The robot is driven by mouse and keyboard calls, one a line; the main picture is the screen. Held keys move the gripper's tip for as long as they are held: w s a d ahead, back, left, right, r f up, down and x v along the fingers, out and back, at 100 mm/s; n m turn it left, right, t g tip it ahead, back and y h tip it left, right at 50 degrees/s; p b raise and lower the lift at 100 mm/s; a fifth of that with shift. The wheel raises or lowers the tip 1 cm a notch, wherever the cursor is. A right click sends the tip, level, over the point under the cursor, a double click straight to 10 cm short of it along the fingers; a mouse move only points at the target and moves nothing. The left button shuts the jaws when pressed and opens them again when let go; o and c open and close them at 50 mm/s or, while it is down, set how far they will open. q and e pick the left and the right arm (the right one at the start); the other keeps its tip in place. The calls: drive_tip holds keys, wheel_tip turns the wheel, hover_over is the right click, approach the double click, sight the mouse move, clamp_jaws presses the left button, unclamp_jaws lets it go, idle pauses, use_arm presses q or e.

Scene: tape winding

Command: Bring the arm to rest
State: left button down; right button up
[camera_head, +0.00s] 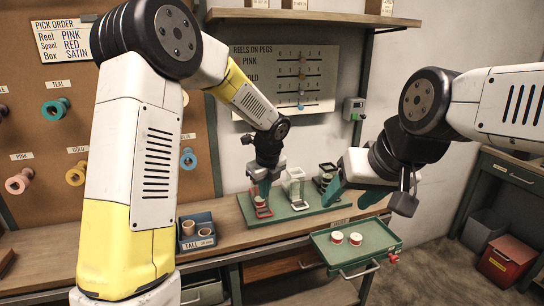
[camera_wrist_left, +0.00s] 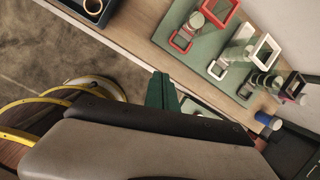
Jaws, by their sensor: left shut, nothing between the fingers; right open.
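My left arm comes in from the left, and its gripper (camera_head: 265,188) points down over the workbench at the green board (camera_head: 312,212). Its teal fingers are together and empty; in the left wrist view the closed fingers (camera_wrist_left: 162,91) show against the floor and bench edge. My right gripper (camera_head: 354,188) is at the right, above the green tray (camera_head: 385,236), with its teal fingers spread and nothing between them. The board carries a red stand (camera_head: 262,211), a white stand (camera_head: 296,190) and a dark stand (camera_head: 325,181). The left gripper overlaps the red stand in the head view; contact cannot be told.
Two cream and red spools (camera_head: 355,239) sit in the tray, which juts out at the bench front. A blue bin (camera_head: 196,243) with tan rings stands on the bench at left. A red bin (camera_head: 507,261) stands at right. Open floor shows between.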

use_arm(q)
drive_tip(key=s+a+r+n+t+h, duration=0.1)
drive_tip(key=s+a+r+n, duration=0.9)
drive_tip(key=s+r+n, duration=0.4)
drive_tip(key=s+a+r+n+t+h, duration=0.1)
drive_tip(key=s+a+n+t+h, duration=0.1)
drive_tip(key=s+n, duration=1.1)
drive_tip(key=shift+r+n, duration=0.3)
drive_tip(key=shift+r, duration=0.1)
drive_tip(key=shift+s, duration=0.1)
